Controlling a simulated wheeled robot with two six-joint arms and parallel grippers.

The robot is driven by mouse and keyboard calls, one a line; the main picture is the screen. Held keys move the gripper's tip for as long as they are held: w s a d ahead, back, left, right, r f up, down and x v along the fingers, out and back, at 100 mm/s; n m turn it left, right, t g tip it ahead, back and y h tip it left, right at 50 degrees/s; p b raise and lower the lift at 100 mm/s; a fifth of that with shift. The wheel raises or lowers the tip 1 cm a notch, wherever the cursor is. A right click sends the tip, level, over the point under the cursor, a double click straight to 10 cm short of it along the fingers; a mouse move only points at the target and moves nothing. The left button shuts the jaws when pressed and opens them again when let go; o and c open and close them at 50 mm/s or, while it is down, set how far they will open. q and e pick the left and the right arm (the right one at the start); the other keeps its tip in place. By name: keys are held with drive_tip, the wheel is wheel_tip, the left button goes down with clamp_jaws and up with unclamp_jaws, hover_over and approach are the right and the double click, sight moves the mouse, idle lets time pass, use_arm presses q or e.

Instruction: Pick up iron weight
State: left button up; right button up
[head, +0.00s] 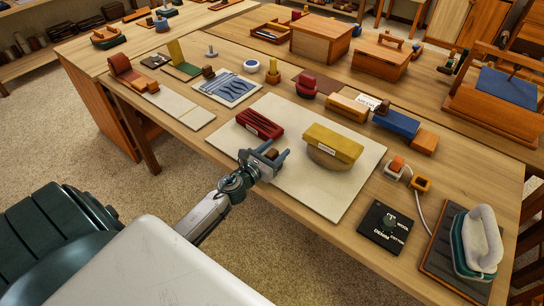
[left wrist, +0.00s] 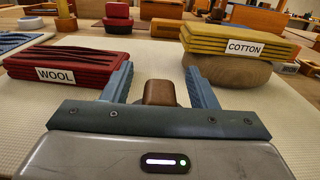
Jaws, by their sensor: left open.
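My left gripper (head: 266,154) is open at the near edge of the cream mat (head: 300,180). In the left wrist view its two blue-grey fingers stand either side of a small brown block-like knob (left wrist: 160,92), with gaps between it and the fingers. The knob also shows between the fingers in the head view (head: 271,153). Its lower part is hidden by the gripper, so I cannot tell for sure that it is the iron weight. My right gripper is not in view.
A red stack labelled WOOL (head: 259,124) lies beyond the left finger. A yellow stack labelled COTTON (head: 333,142) on a round wooden base stands beyond the right finger. The mat's near right is bare.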

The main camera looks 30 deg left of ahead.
use_arm(q)
drive_tip(key=shift+w, duration=0.2)
clamp_jaws()
drive_tip(key=shift+r, duration=0.1)
